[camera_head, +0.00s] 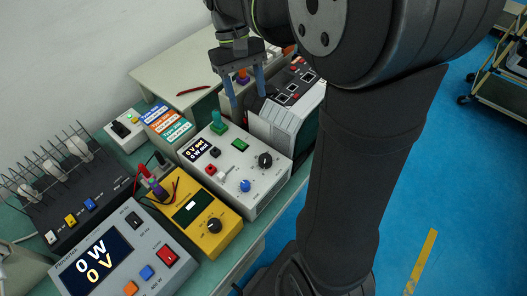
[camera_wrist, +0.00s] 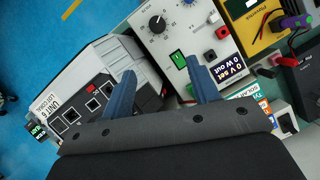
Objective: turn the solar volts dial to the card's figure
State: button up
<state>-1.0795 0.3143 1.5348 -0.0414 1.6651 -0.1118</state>
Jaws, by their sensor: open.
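The grey supply box (camera_head: 262,190) has a display (camera_head: 195,149) reading "0 V set, 0 W out"; the display also shows in the wrist view (camera_wrist: 231,67). A black dial (camera_head: 265,160) with a printed scale is on its face, also in the wrist view (camera_wrist: 157,24). A blue knob (camera_head: 245,185) is nearby. I cannot read which is labelled volts. Coloured cards (camera_head: 170,124) stand behind the box; a teal one, partly hidden in the wrist view (camera_wrist: 240,98), reads "SOLAR"; its figure is unreadable. My gripper (camera_head: 248,106) is open and empty, above the box's back edge, apart from the dials.
A ribbed unit (camera_head: 285,118) with a dark socketed panel is close right of the box. A yellow meter (camera_head: 222,231) and a larger "0 W 0 V" unit (camera_head: 140,262) stand at the front left. A black rack (camera_head: 65,190) holds white parts.

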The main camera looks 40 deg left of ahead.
jog(key=d, duration=0.1)
send_near(265, 158)
jog(key=x, duration=0.8)
jog(key=shift+d+f, duration=0.1)
jog(key=shift+f, duration=0.25)
jog(key=c, duration=1)
